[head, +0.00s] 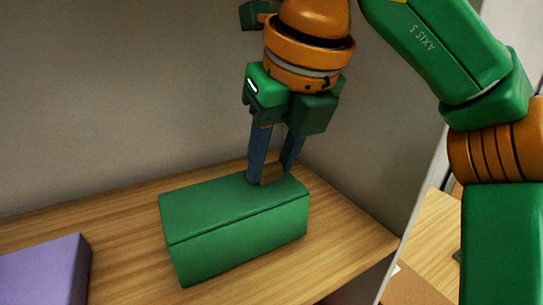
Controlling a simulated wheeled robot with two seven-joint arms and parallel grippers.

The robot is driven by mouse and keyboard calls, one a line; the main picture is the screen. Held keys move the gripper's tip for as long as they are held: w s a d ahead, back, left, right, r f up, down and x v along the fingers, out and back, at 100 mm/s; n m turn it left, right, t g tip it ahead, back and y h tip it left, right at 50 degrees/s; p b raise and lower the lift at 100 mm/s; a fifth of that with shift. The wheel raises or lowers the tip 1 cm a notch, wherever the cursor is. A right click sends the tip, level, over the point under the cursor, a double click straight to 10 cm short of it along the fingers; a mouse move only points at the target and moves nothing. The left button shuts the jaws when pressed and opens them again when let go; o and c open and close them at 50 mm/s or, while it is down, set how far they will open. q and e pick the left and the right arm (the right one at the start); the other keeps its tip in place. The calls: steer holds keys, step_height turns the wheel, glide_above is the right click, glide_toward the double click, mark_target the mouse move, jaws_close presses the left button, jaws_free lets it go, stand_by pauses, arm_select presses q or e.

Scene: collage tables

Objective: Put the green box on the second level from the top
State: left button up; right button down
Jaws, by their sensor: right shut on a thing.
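The green box (235,222) is a long closed block with a seam along its upper side. It sits on a light wooden shelf board (125,235), near the right side panel, and appears to rest flat. My right gripper (272,176) points down from above at the box's rear right top edge. Its blue-grey fingers are shut on the green box; the exact contact at the far side is partly hidden. My left gripper is not in view.
A purple box (45,272) stands on the same board at the lower left. A grey back wall (120,110) closes the rear, and a pale side panel (385,165) stands close on the right. Bare board lies between the two boxes.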

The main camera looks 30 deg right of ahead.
steer(key=shift+w+f+b, duration=0.25)
steer(key=shift+f+b, duration=0.15)
steer(key=shift+f, duration=0.1)
steer(key=shift+c, duration=1.9)
jaws_free()
steer(key=shift+s, duration=0.1)
steer(key=shift+r, duration=0.45)
steer(key=p+v, duration=0.2)
steer(key=v, duration=0.2)
steer(key=shift+r, duration=0.2)
steer(key=shift+s+r, duration=0.55)
steer(key=shift+r, duration=0.15)
steer(key=shift+s+r, duration=0.2)
